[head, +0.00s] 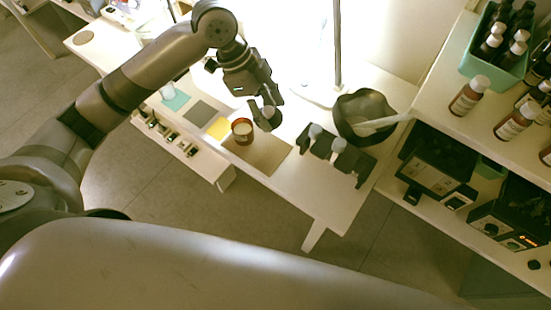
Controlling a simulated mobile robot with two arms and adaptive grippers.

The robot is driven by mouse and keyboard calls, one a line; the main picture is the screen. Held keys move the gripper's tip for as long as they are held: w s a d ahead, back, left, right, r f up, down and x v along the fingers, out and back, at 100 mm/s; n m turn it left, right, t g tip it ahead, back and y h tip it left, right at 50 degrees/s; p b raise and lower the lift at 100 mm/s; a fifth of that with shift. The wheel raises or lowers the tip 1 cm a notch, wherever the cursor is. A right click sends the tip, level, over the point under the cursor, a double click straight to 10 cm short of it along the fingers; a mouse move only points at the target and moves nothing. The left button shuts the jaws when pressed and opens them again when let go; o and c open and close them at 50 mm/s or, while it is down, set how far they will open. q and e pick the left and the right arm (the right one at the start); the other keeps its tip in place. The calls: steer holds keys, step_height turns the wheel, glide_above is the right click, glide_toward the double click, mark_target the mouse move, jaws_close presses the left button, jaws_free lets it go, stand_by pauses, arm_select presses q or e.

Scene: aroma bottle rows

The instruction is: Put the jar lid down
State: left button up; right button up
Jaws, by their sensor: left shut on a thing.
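My left gripper (266,117) reaches down from the upper left over the white table. It is shut on a small, dark greyish thing, which seems to be the jar lid (268,117); the fingers hide much of it. Just left of the fingers stands an open amber jar (242,131) with a pale inside, near the back left edge of a tan mat (266,155). The lid is beside the jar, not on it. I cannot tell how high above the table the lid is. My right gripper is not in view.
A dark rack (345,158) with white-topped items and a dark bowl (357,105) with a pale tool stand to the right. Yellow (220,127), grey (198,114) and teal mats lie to the left. Shelves at right hold brown bottles (469,95). The tan mat's front is bare.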

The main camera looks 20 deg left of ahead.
arm_select(q)
step_height(320, 180, down, 8)
glide_above(273, 156)
steer(key=a, duration=0.1)
step_height(273, 156, down, 6)
steer(key=shift+a+r, duration=0.1)
steer(key=shift+r, duration=0.05)
steer(key=shift+f, duration=0.4)
step_height(273, 156, down, 3)
steer(key=shift+f, duration=0.15)
steer(key=shift+s+f, duration=0.1)
steer(key=shift+f, duration=0.15)
steer(key=o, duration=0.6)
steer(key=shift+c, duration=0.2)
steer(key=o, duration=0.4)
steer(key=shift+c, duration=0.2)
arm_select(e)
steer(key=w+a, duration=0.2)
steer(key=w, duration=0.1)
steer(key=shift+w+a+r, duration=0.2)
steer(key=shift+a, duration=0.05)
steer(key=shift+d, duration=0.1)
